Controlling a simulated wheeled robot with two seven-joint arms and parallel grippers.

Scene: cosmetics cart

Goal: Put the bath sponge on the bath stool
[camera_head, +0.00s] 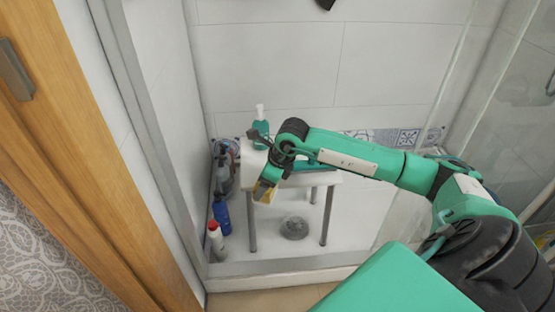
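The bath stool (250,162) stands in the shower, with a white seat and grey metal legs. My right arm comes in from the right and crosses over the seat, hiding much of it. My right gripper (266,184) points down at the front left edge of the seat. A small yellow bath sponge (266,195) shows at its fingertips, and the gripper appears shut on it. I cannot tell whether the sponge touches the stool. My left gripper is not in view.
A teal pump bottle (261,128) stands at the back left of the stool. Blue (221,212) and white red-capped (216,240) bottles stand along the left wall. A round grey drain (294,228) lies on the shower floor. A raised sill (270,276) runs in front.

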